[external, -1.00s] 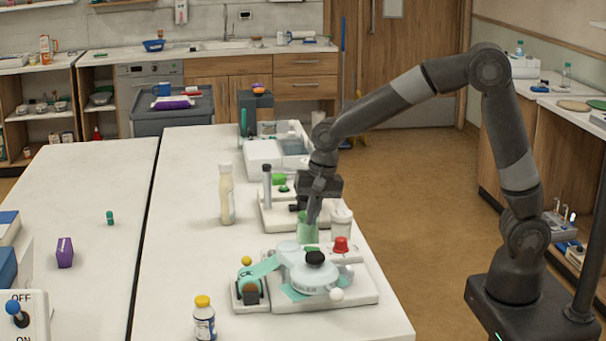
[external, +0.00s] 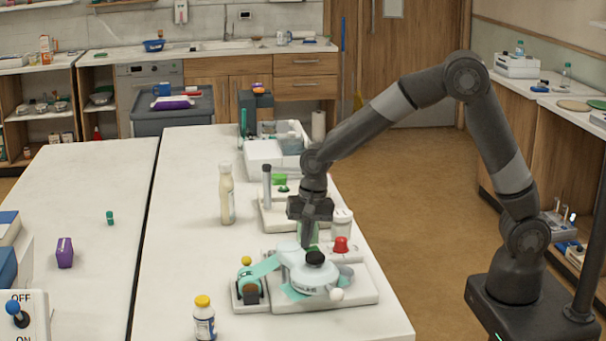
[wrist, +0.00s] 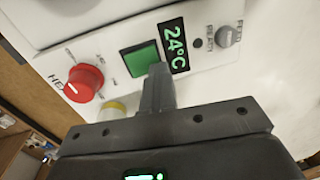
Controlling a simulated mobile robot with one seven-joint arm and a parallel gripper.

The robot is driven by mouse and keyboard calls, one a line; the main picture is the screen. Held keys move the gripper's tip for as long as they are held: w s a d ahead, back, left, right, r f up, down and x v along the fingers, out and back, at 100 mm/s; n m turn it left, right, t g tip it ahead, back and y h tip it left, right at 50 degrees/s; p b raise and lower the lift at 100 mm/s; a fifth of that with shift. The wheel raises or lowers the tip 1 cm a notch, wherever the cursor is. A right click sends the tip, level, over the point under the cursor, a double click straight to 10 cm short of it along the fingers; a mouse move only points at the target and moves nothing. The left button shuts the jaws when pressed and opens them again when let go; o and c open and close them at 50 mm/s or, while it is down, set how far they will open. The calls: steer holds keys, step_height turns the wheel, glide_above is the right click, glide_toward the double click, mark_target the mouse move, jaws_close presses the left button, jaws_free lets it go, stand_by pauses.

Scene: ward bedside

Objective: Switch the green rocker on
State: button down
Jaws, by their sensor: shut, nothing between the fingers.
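The green rocker (wrist: 141,58) is a square green switch on a white panel, between a red knob (wrist: 84,83) and a display reading 24°C (wrist: 174,46) in the wrist view. My gripper (wrist: 159,72) is shut and empty. Its fingertips overlap the rocker's lower right corner in that view; I cannot tell whether they touch it. In the external view my gripper (external: 306,244) points down behind the pale appliance (external: 305,278), left of the red knob (external: 340,245). I cannot make out the rocker there.
A clear jar (external: 342,224) and a green translucent cup (external: 314,236) stand close by my gripper. A cream bottle (external: 226,195) stands to the left, and a yellow-capped bottle (external: 204,318) in front. A grey knob (wrist: 228,36) is right of the display. The left tabletop is mostly clear.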

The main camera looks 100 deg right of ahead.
steer(key=shift+s+f, duration=0.1)
steer(key=shift+s, duration=0.75)
steer(key=shift+r, duration=0.25)
step_height(320, 180, up, 14)
steer(key=s, duration=0.2)
steer(key=shift+s+f, duration=0.2)
steer(key=shift+s, duration=0.15)
